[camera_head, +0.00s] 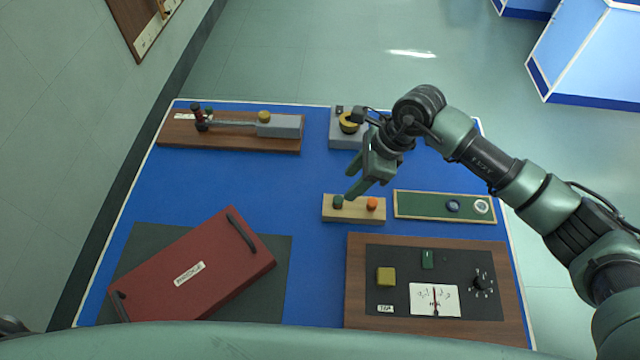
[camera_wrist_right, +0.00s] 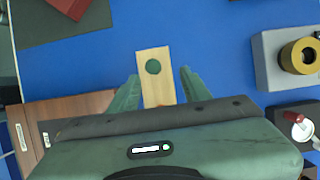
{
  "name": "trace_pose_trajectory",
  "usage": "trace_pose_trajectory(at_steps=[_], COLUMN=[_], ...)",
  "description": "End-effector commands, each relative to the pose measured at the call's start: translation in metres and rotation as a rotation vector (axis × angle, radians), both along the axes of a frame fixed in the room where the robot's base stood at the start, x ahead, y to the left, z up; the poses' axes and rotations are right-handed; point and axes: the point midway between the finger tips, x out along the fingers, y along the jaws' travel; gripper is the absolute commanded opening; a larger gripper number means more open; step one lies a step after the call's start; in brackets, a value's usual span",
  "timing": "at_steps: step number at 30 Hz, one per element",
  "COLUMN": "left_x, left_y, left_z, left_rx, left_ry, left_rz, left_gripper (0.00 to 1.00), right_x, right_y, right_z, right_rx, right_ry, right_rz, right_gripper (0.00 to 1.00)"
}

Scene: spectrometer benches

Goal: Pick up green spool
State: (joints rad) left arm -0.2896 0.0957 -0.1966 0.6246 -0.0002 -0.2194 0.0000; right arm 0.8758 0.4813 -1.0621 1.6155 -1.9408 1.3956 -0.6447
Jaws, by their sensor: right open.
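A small dark green spool (camera_head: 338,202) stands on the left end of a light wooden block (camera_head: 354,213), with an orange spool (camera_head: 372,203) on the block's right end. My right gripper (camera_head: 358,190) is above the block near the green spool, its fingers apart and empty. In the right wrist view, the green spool (camera_wrist_right: 153,66) sits on the block (camera_wrist_right: 154,88), just beyond and between the open fingertips (camera_wrist_right: 158,82). My left gripper is not seen.
A green tray (camera_head: 425,205) with round pieces lies right of the block. A wooden meter panel (camera_head: 356,300) is in front, and a red case (camera_head: 200,262) lies front left. A grey box with a yellow knob (camera_head: 347,128) stands behind. Blue table (camera_head: 250,175) is clear left of the block.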

Motion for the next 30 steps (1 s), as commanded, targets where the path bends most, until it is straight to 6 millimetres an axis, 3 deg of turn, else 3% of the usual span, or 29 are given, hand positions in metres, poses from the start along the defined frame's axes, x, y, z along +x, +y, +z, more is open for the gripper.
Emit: trace_pose_trajectory(at_steps=[11,16,24,25,30], left_x=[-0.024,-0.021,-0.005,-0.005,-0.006], left_y=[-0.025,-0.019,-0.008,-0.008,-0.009], left_z=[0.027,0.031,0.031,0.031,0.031], left_rx=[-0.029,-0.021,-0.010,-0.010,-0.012], left_ry=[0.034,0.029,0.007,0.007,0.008], left_rz=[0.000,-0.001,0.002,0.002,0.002], left_gripper=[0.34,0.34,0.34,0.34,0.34], right_x=[-0.006,-0.005,-0.005,-0.005,-0.004], right_y=[0.023,0.031,0.031,0.031,0.031], right_z=[-0.039,-0.061,-0.066,-0.066,-0.066], right_rx=[0.000,0.000,0.000,0.000,0.000], right_ry=[0.006,0.003,0.001,0.001,0.001], right_rz=[0.000,-0.001,-0.001,-0.001,-0.001], right_gripper=[0.48,0.48,0.48,0.45,0.00])
